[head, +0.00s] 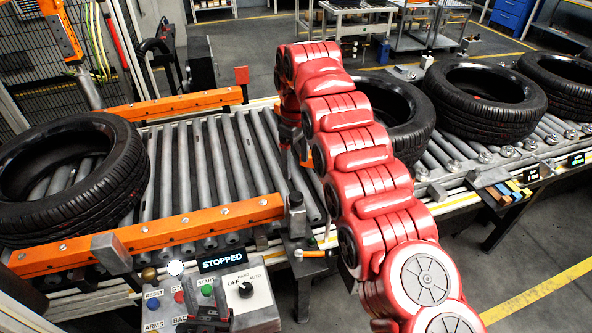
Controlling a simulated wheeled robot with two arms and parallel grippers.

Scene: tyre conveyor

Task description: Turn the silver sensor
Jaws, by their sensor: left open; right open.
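My red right arm reaches over the conveyor from the lower right. Its gripper (291,150) hangs over the rollers beyond the post, apart from it, open and partly hidden by the arm. My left gripper (207,312) is dark, open and empty, low in front of the control panel (253,300).
A tyre (70,172) lies at the left between the orange rails (150,239). More tyres (484,100) lie at the right; one is partly behind my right arm. The middle rollers (215,160) are bare. A display (221,260) reads STOPPED. A grey block (111,252) sits on the near rail.

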